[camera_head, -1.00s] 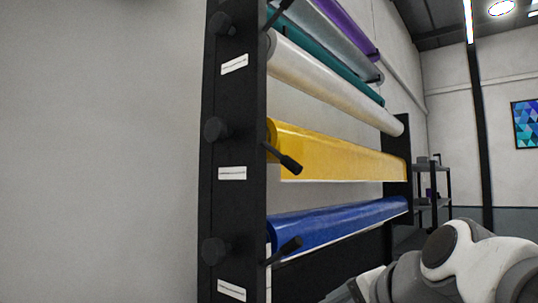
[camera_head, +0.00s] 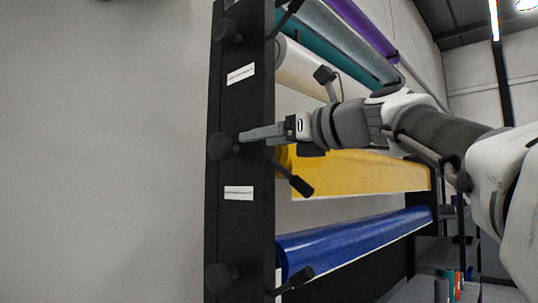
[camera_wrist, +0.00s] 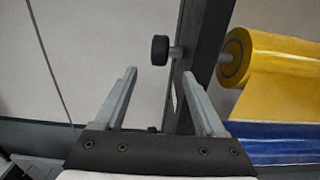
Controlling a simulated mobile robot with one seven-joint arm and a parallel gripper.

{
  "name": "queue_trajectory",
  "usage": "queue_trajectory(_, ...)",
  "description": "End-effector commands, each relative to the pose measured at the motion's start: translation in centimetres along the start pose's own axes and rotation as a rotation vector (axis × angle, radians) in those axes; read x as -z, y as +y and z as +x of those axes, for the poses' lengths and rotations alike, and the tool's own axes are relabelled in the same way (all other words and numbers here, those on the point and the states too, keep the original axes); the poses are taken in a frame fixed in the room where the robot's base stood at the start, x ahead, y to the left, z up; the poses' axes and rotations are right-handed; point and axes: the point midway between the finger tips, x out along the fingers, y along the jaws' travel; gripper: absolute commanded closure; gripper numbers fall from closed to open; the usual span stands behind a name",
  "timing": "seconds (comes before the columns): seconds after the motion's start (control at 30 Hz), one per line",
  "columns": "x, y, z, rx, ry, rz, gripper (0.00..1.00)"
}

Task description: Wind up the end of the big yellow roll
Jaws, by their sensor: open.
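The big yellow roll (camera_head: 365,172) is mounted across the rack, with a loose flap of its sheet hanging below it. It also shows at the right of the wrist view (camera_wrist: 285,62). A black round knob (camera_head: 220,147) sticks out from the rack's outer side at the yellow roll's level. My gripper (camera_head: 245,135) is open and empty, its fingers pointing toward this knob. A black crank handle (camera_head: 301,185) slants down in front of the roll.
The black rack upright (camera_head: 238,110) stands close beside my gripper. A blue roll (camera_head: 350,238) sits below; white (camera_head: 300,72), teal (camera_head: 328,48) and purple (camera_head: 365,28) rolls are above. Another knob (camera_head: 220,277) protrudes lower down. Open wall space is at the left.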

Motion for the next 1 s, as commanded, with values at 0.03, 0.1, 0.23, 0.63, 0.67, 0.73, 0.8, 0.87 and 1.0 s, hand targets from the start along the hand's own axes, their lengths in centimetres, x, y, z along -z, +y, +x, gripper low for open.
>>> queue_trajectory(0.03, -0.1, 0.0, 0.2, -0.005, 0.000, 0.009, 0.28)
queue_trajectory(0.1, -0.2, 0.1, 0.8, -0.008, 0.000, 0.012, 0.28)
queue_trajectory(0.23, -0.3, 0.1, 2.8, -0.010, 0.000, 0.012, 0.28)
queue_trajectory(0.63, -0.5, 0.1, 11.6, -0.009, 0.002, 0.011, 0.28)
queue_trajectory(0.67, -0.5, 0.3, 12.2, -0.011, 0.001, 0.011, 0.28)
queue_trajectory(0.73, -0.5, 0.2, 13.5, -0.010, 0.001, 0.011, 0.28)
queue_trajectory(0.8, -0.4, 0.2, 14.7, -0.009, 0.001, 0.010, 0.28)
queue_trajectory(0.87, -0.3, 0.1, 15.5, -0.007, 0.001, 0.010, 0.28)
queue_trajectory(1.0, -0.2, 0.1, 16.8, -0.005, 0.000, 0.008, 0.28)
